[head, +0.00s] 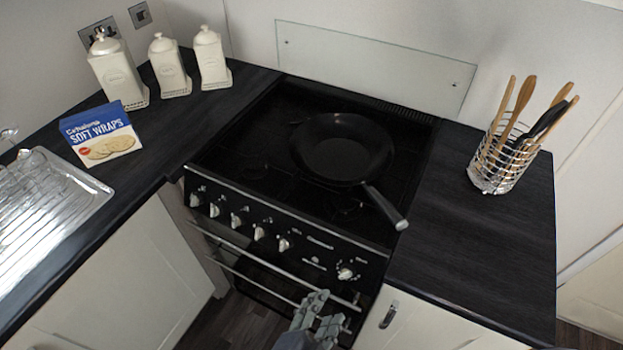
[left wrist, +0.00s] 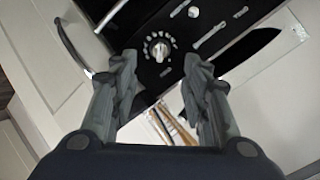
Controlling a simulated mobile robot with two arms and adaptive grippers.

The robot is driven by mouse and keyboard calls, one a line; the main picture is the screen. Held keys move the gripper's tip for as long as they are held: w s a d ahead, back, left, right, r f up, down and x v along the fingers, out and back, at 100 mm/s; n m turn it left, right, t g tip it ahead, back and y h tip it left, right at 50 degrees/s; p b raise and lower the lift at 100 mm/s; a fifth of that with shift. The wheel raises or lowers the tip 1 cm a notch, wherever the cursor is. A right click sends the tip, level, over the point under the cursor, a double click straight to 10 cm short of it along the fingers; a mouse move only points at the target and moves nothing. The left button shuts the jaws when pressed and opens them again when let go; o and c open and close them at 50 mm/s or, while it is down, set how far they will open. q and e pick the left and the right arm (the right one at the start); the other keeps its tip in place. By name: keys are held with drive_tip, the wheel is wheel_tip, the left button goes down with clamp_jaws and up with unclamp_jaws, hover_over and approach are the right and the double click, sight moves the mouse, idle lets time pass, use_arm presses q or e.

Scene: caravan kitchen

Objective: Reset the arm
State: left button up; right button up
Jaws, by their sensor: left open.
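My left gripper (head: 322,308) is in front of the oven, at the lower middle of the head view, below the control panel's right end. In the left wrist view its two fingers (left wrist: 158,75) are apart with nothing between them. The oven's round right-hand knob (left wrist: 158,46) shows beyond the fingertips, and the same knob (head: 346,273) shows in the head view. I cannot tell whether the fingers touch the oven's handle rail (head: 270,275). My right gripper is in neither view.
A black frying pan (head: 340,150) sits on the hob (head: 245,150), its handle over the front edge. A utensil holder (head: 497,165) stands on the right counter (head: 440,190). White canisters (head: 117,72), a soft wraps box (head: 100,134) and a sink drainer (head: 45,200) are left.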

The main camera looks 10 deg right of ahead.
use_arm(q)
drive_tip(key=s+a+f+n+g+y+b, duration=0.15)
drive_tip(key=a+f, duration=0.45)
drive_tip(key=f, duration=0.7)
drive_tip(key=s+a+f+n+g+y, duration=0.25)
drive_tip(key=a+f, duration=0.25)
drive_tip(key=f, duration=0.9)
drive_tip(key=s+a+f+n+g+y+b, duration=0.1)
drive_tip(key=s+a+f+n+g, duration=0.4)
drive_tip(key=s+a+f, duration=1.2)
drive_tip(key=s+f+n+y, duration=0.1)
drive_tip(key=s+n, duration=0.1)
drive_tip(key=n, duration=0.2)
drive_tip(key=shift+a+g+y+b, duration=0.3)
drive_tip(key=shift+a, duration=0.1)
